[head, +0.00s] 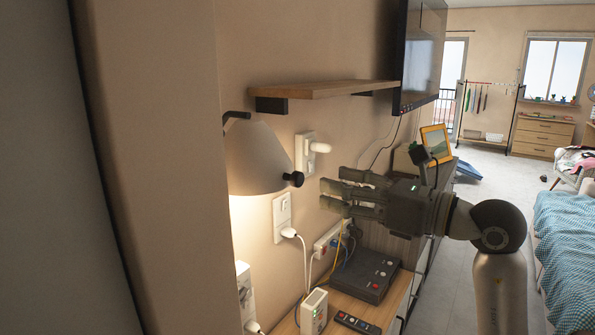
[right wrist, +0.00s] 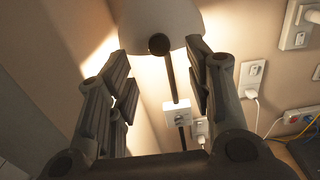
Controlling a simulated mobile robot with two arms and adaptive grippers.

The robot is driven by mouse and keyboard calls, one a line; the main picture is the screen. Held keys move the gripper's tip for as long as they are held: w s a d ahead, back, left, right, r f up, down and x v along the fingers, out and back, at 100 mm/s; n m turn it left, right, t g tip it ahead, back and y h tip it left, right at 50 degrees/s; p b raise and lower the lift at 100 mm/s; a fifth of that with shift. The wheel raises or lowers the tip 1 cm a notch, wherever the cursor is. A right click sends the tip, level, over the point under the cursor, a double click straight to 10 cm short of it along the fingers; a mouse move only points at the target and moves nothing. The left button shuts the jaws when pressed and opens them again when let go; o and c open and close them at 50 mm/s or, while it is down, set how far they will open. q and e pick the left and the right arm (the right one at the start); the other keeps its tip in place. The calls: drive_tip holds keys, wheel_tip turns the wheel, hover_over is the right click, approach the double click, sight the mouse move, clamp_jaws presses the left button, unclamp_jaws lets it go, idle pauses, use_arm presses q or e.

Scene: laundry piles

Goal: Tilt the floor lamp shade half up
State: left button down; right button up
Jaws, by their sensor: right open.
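The floor lamp shade (head: 258,160) is a pale cone at the left of the head view, lit and opening downward, with a dark round knob (head: 293,179) on its right side. My right gripper (head: 328,195) is to the right of the knob, pointing at it, open and empty, with a gap between. In the right wrist view the shade (right wrist: 160,20) is at the top. Its knob (right wrist: 159,44) shows beyond and between the spread fingers (right wrist: 163,75). The dark lamp pole (right wrist: 170,80) runs down below it. My left gripper is not in view.
A wooden wall shelf (head: 325,89) is above the gripper, and a television (head: 420,55) hangs beyond it. Wall sockets (head: 283,215) with plugs are behind. A black box (head: 365,274), a remote and a white device stand on the cabinet below. A bed (head: 565,250) is at right.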

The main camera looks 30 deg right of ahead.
sight(301, 180)
drive_tip(key=p+x, duration=0.2)
drive_tip(key=x, duration=0.4)
drive_tip(key=shift+w+a, duration=0.2)
drive_tip(key=shift+w, duration=0.1)
drive_tip(key=shift+p+x, duration=0.4)
drive_tip(key=shift+x, duration=0.35)
drive_tip(key=shift+w+a+f, duration=0.1)
drive_tip(key=shift+w+a, duration=0.1)
drive_tip(key=shift+w, duration=0.35)
drive_tip(key=shift+s, duration=0.1)
clamp_jaws()
